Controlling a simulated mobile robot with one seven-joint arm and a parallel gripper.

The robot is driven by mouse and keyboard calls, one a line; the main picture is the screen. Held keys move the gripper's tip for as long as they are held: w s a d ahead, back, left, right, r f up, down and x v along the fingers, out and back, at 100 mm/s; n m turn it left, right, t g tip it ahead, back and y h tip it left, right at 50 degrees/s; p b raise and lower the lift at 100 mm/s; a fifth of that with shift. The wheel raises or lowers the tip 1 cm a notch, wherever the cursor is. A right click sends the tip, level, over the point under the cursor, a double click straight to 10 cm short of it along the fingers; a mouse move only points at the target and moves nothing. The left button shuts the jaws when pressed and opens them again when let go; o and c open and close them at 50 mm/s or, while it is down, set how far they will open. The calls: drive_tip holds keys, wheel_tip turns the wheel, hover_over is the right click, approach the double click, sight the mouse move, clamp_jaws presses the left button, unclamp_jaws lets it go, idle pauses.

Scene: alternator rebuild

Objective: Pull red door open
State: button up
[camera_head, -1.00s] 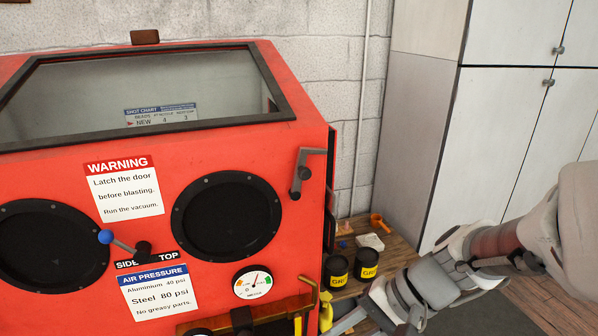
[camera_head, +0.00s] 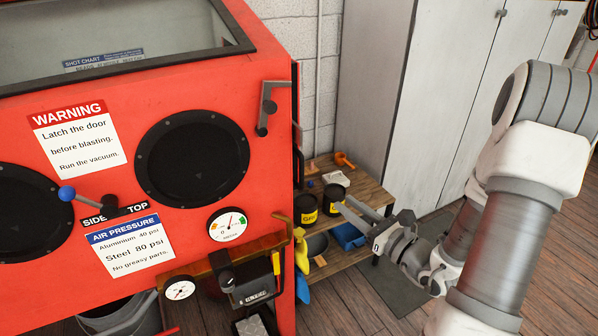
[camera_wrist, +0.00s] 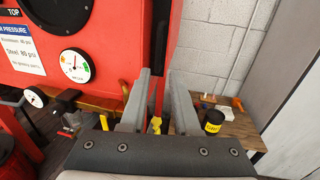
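The red blasting cabinet (camera_head: 270,190) fills the left of the head view. Its right side, where the red door appears to be, is seen almost edge-on, with dark fittings along that edge (camera_head: 297,125). A grey latch lever (camera_head: 265,110) sits at the upper right of the front face. In the wrist view the cabinet's right edge (camera_wrist: 159,45) runs down between the fingers. My gripper (camera_wrist: 160,85) is open, with nothing held between the fingers. In the head view my gripper (camera_head: 362,222) is right of the cabinet, apart from it, in front of the shelf.
A wooden shelf (camera_head: 372,195) beside the cabinet holds black tins (camera_head: 306,209), an orange scoop and a blue bin (camera_head: 348,237). Grey lockers (camera_head: 440,90) stand behind. A gauge and brass bar (camera_head: 235,262) project from the cabinet's front. Floor is open at lower right.

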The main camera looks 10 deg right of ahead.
sight(303, 173)
drive_tip(key=x, duration=1.7)
drive_tip(key=shift+a, duration=0.15)
clamp_jaws()
idle(0.7)
